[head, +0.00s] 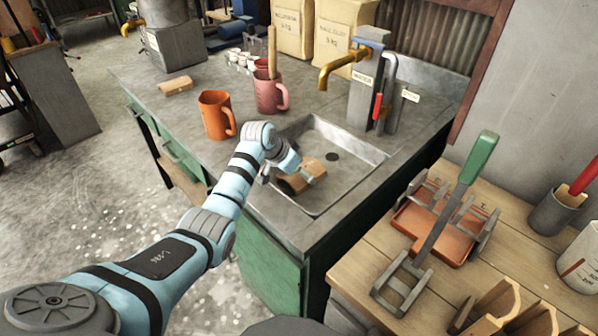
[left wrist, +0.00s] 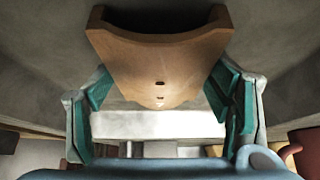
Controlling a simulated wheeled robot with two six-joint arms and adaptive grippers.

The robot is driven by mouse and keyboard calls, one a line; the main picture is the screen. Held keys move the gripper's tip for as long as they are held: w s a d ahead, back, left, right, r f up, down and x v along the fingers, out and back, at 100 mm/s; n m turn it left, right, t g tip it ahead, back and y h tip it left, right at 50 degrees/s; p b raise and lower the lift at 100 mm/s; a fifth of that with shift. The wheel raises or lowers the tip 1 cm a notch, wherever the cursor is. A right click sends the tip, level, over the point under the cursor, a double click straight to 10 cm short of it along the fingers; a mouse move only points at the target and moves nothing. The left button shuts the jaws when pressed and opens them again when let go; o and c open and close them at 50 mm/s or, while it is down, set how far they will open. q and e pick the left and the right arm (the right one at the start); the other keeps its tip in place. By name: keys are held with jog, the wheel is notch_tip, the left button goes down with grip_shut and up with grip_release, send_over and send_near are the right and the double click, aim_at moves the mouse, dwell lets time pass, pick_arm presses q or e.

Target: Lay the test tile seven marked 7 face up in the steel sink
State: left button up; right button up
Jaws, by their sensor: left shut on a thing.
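The steel sink (head: 352,152) is set into the grey counter in the middle of the head view. A curved tan-brown tile (head: 294,184) is in the sink's near left part, held by my left gripper (head: 303,177). In the left wrist view the tile (left wrist: 160,65) spans between the two teal-padded fingers of my left gripper (left wrist: 160,100), with small dark holes in its surface. No number 7 is readable on it. I cannot tell whether the tile touches the sink floor. My right gripper is not in view.
A green-handled tool (head: 450,205) and orange tray (head: 415,225) occupy the wooden bench at right.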

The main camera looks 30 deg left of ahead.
pick_arm(q)
jog(key=o, duration=1.4)
jog(key=shift+f, duration=0.1)
jog(key=shift+o, duration=0.2)
jog(key=shift+r, duration=0.2)
jog(key=shift+s+a+r, duration=0.15)
jog(key=shift+r, duration=0.2)
jog(key=p+v, duration=0.3)
jog(key=v, duration=0.8)
jog(key=shift+p, duration=0.35)
jog(key=shift+s+r, duration=0.1)
